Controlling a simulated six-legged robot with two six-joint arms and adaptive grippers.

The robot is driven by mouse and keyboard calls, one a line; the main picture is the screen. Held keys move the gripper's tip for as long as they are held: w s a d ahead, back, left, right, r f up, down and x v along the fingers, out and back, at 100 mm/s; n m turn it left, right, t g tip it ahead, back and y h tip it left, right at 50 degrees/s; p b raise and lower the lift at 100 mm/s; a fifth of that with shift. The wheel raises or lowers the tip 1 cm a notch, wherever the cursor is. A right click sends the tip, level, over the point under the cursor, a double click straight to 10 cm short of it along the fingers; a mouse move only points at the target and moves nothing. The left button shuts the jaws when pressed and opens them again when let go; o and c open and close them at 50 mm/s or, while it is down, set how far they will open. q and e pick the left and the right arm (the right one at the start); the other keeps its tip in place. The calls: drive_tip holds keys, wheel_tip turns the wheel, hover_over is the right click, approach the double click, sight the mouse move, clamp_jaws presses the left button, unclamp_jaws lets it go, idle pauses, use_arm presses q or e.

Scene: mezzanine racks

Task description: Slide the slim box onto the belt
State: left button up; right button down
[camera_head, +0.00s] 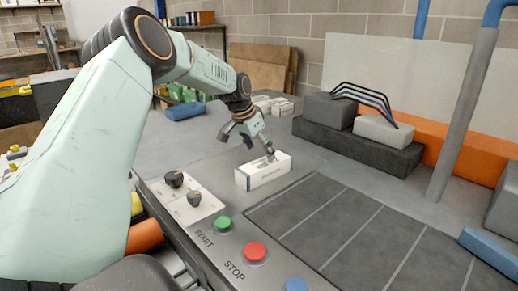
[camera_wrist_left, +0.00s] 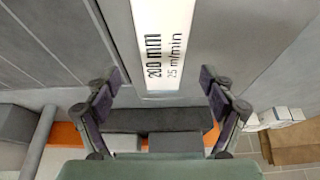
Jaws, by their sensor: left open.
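The slim box (camera_head: 262,174) is white with dark print and lies on the grey deck beside the dark belt (camera_head: 338,222). In the left wrist view a white printed face (camera_wrist_left: 165,40), which looks like the box, runs down from the top edge. My left gripper (camera_head: 246,137) is just above the box, pointing down, with one finger overlapping its top in the head view. Its jaws (camera_wrist_left: 154,78) are apart, and the white face shows between them. I cannot tell whether a finger touches the box. My right gripper is in neither view.
A control panel with a green START button (camera_head: 223,223), a red STOP button (camera_head: 255,252) and knobs lies along the near side. Dark grey blocks (camera_head: 358,148), an orange block (camera_head: 455,150) and a grey post (camera_head: 463,115) stand beyond the belt. The belt surface in view is clear.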

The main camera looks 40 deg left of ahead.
sight(263, 162)
use_arm(q)
drive_tip(key=x, duration=0.2)
drive_tip(key=b+x, duration=0.1)
drive_tip(key=x, duration=0.3)
drive_tip(key=shift+w+a+f, duration=0.1)
drive_tip(key=shift+a+f, duration=0.15)
drive_tip(key=shift+f, duration=0.1)
drive_tip(key=shift+w+d+f+b, duration=0.15)
drive_tip(key=shift+d+f+b, duration=0.05)
drive_tip(key=shift+f+b, duration=0.2)
drive_tip(key=shift+a+f, duration=0.1)
drive_tip(key=shift+a, duration=0.05)
